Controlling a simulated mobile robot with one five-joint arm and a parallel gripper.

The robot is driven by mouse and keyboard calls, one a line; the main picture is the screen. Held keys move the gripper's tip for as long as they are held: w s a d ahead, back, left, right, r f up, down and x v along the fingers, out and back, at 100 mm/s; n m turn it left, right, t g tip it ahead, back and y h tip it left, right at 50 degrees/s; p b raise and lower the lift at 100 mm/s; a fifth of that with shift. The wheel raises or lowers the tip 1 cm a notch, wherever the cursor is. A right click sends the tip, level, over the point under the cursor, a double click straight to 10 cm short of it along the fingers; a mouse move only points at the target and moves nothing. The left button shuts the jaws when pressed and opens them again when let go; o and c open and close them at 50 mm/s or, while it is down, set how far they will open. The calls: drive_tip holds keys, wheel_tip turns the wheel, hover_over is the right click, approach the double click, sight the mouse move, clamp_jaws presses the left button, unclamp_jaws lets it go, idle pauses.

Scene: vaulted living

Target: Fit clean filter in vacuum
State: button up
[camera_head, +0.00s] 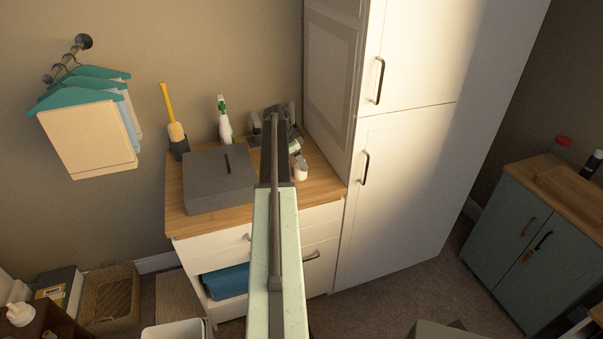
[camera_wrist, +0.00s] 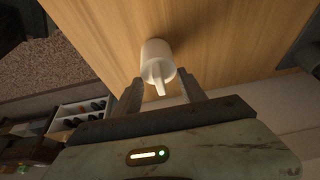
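A small white cup-shaped piece with a tab or handle (camera_wrist: 157,60) stands on the wooden top in the wrist view. A small white piece (camera_head: 300,168), likely the same one, shows on the dresser top in the head view. My gripper (camera_wrist: 160,84) is open, with one finger on each side of the piece's near end; I cannot tell whether they touch it. In the head view my arm hides the gripper's fingertips. Grey and dark shapes (camera_head: 291,117) stand behind my arm at the back of the dresser; I cannot tell whether they are the vacuum.
A grey slotted box (camera_head: 218,180) sits on the dresser top (camera_head: 184,222), left of my arm. A yellow-handled brush (camera_head: 175,130) and a white-and-green bottle (camera_head: 224,120) stand behind it. A tall white cabinet (camera_head: 400,180) closes off the right side.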

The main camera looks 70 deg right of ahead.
clamp_jaws()
drive_tip(key=shift+r+p, duration=0.65)
wheel_tip(320, 180, up, 3)
drive_tip(key=p, duration=0.3)
drive_tip(key=shift+r, duration=0.1)
drive_tip(key=a, duration=1.6)
drive_tip(key=shift+s+f+b, duration=0.3)
drive_tip(key=shift+s+f, duration=0.1)
